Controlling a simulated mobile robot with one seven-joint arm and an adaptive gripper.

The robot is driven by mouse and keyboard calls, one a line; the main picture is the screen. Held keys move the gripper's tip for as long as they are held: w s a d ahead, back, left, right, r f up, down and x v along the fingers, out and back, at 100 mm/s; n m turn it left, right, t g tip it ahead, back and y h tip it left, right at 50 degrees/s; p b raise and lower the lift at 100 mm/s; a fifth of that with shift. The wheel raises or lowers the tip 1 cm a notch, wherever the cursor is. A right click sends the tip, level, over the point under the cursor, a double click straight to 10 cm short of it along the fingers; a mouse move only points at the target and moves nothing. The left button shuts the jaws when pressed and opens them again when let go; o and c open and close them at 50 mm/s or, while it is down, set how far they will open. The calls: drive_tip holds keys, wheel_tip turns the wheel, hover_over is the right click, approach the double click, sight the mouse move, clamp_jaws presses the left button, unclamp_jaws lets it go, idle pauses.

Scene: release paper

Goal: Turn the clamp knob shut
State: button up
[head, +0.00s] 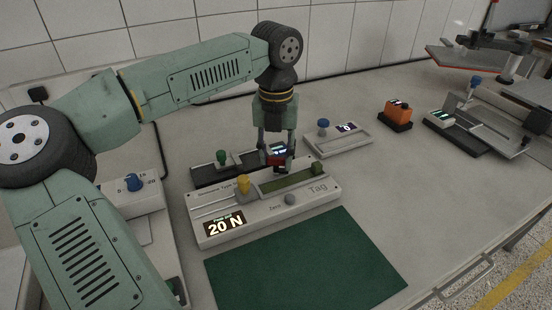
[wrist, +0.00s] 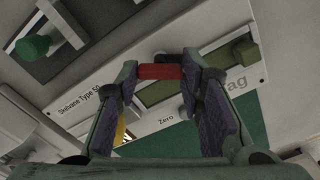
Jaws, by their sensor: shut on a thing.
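My gripper (head: 277,160) points down over the back edge of the long pale tester marked "Tag" (head: 215,225). Its fingers (wrist: 160,74) are closed on a small red bar (wrist: 160,71), which spans between the two fingertips in the wrist view. The red bar (head: 275,158) also shows partly in the head view. It may be the clamp knob; its lower part and what it sits on are hidden. The tester has a yellow knob (head: 243,184) on the left, a green block (head: 317,167) on the right, and a display reading 20 N.
A dark green mat (head: 305,262) lies in front of the tester. Behind stand a dark device with a green knob (head: 221,157) and a pale device with a blue knob (head: 323,126). An orange device (head: 397,113) stands farther right. The bench at right front is clear.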

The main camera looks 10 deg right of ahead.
sight(276, 158)
drive_tip(key=m+b, duration=0.1)
drive_tip(key=m, duration=0.4)
drive_tip(key=shift+m, duration=0.3)
drive_tip(key=m, duration=0.5)
drive_tip(key=shift+m+b, duration=0.35)
drive_tip(key=shift+m, duration=0.05)
drive_tip(key=o, duration=1.2)
drive_tip(key=shift+c, duration=0.2)
drive_tip(key=shift+r, duration=0.15)
wheel_tip(276, 158, up, 12)
